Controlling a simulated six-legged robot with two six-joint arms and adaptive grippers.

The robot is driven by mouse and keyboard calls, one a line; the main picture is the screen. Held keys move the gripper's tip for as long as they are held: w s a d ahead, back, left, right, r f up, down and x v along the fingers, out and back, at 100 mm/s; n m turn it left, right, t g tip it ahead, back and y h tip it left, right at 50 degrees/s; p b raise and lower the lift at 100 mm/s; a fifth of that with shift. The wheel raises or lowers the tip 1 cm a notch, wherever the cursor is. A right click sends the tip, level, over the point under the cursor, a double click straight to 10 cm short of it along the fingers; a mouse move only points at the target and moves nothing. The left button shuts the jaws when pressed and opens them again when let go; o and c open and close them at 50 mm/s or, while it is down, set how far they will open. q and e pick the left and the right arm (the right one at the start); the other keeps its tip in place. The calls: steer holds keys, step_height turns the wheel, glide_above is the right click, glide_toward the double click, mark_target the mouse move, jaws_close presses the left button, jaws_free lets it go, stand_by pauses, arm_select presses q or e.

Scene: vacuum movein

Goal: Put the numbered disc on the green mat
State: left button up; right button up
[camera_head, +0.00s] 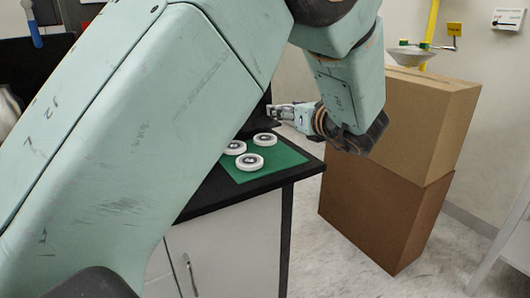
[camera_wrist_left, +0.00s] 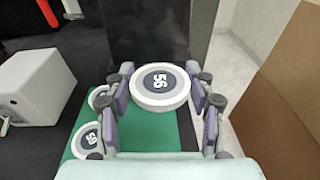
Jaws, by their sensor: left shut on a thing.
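In the left wrist view, a round white disc (camera_wrist_left: 160,98) with a grey centre marked 56 is between the fingers of my left gripper (camera_wrist_left: 160,92), which is shut on it. It appears larger than two other numbered discs (camera_wrist_left: 84,143) on the green mat (camera_wrist_left: 148,135). In the head view, my left gripper (camera_head: 273,112) is above the back corner of the green mat (camera_head: 284,158). Three white discs (camera_head: 250,164) show at the mat there; I cannot tell whether one is the held disc. My right gripper is not in view.
The mat lies on a black tabletop (camera_head: 212,197) over a white cabinet (camera_head: 232,250). Two stacked cardboard boxes (camera_head: 385,205) stand right of the table, with a strip of floor between. A white box-shaped object (camera_wrist_left: 30,85) is left of the mat. A dark upright panel (camera_wrist_left: 150,35) stands behind.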

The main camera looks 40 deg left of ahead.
arm_select(q)
steer(key=shift+r, duration=0.15)
steer(key=shift+s+f, duration=0.1)
steer(key=shift+f, duration=0.2)
steer(key=b, duration=0.2)
glide_above(285, 154)
step_height(285, 154, down, 6)
steer(key=shift+r, duration=0.25)
steer(key=shift+f, duration=0.35)
step_height(285, 154, down, 3)
steer(key=shift+a+f+b, duration=0.1)
steer(key=shift+b, duration=0.5)
steer(key=shift+s+f, duration=0.1)
steer(key=o, duration=1.2)
steer(key=shift+o, duration=0.2)
